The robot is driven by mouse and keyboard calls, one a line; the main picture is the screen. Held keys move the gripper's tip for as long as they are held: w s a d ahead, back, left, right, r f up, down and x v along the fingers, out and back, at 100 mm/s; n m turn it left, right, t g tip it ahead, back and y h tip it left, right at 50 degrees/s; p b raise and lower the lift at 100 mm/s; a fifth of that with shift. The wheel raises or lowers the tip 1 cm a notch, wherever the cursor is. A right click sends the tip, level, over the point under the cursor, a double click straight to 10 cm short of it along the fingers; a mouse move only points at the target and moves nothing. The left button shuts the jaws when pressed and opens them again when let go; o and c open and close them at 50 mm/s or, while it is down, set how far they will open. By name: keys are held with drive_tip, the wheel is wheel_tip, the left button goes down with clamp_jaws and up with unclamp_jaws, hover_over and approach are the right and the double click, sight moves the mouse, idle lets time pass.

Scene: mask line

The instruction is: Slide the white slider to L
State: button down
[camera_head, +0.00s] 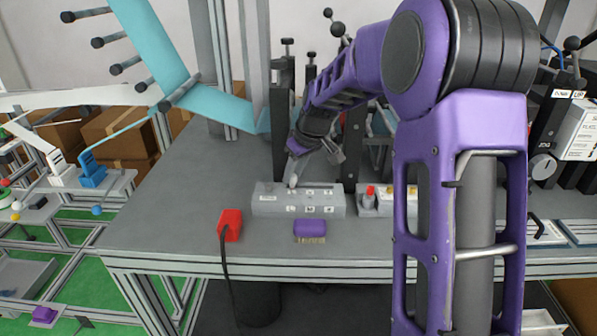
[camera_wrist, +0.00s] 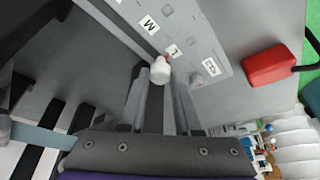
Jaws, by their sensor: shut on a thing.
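The white slider (camera_wrist: 160,70) is a rounded white knob on a grey box (camera_head: 330,211). In the wrist view it stands at the label L (camera_wrist: 173,50), with the label M (camera_wrist: 149,24) farther up the row. A small red spot shows just beside the knob. My gripper (camera_wrist: 162,82) is shut on the slider, with a finger on each side of it. In the head view my gripper (camera_head: 297,174) reaches down to the left part of the box, where the slider shows only as a small pale spot.
A red block with a black cable (camera_head: 230,225) lies left of the box. A purple brush (camera_head: 310,228) lies in front of it. A second grey unit with a red knob (camera_head: 370,193) stands close on the right. Dark posts stand behind. The table's left part is clear.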

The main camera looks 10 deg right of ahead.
drive_tip(key=c, duration=0.6)
unclamp_jaws()
drive_tip(key=shift+a, duration=0.35)
drive_tip(key=shift+d, duration=0.1)
drive_tip(key=shift+r, duration=0.2)
drive_tip(key=p+v, duration=0.2)
drive_tip(key=v, duration=1.5)
drive_tip(key=shift+s+d, duration=0.1)
drive_tip(key=shift+s, duration=0.05)
